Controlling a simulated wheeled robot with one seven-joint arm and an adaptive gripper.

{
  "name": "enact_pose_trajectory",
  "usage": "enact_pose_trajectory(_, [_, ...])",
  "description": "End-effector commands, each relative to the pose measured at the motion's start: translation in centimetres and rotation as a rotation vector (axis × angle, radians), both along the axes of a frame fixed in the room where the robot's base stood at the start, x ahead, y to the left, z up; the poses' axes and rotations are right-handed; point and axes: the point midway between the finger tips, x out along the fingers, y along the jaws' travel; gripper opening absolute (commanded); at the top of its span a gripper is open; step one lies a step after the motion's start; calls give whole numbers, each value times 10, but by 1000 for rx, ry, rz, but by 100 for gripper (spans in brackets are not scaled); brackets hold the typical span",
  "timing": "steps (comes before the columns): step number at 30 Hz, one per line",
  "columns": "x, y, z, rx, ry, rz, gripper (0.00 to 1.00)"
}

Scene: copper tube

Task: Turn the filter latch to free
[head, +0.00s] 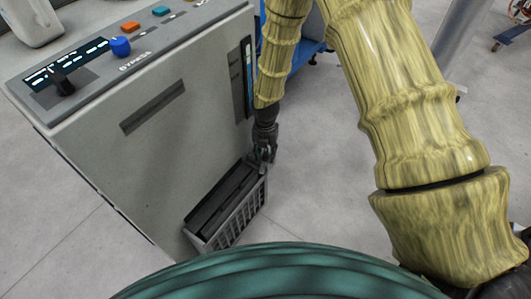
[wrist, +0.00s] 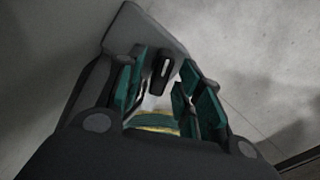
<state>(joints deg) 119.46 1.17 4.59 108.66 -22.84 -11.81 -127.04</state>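In the wrist view a small dark elongated latch (wrist: 162,74) with a pale mark near its top stands on a grey plate (wrist: 152,30). My gripper (wrist: 165,78) has teal pads on either side of the latch, with a light gap visible on the right; contact on the left cannot be told. In the head view my gripper (head: 265,153) points down at the upper end of a grey slotted basket (head: 240,212) low on the machine's side. A dark panel (head: 222,198) lies in the basket. The latch is too small or hidden to make out there.
Open concrete floor (head: 315,190) lies right of the basket. A blue stand (head: 305,50) is behind.

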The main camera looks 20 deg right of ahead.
Motion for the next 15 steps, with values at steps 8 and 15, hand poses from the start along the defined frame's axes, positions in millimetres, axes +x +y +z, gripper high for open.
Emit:
enact_pose_trajectory(8, [1,0,37,2,-3,-1,36])
enact_pose_trajectory(15, [1,0,75,1,-2,-1,36])
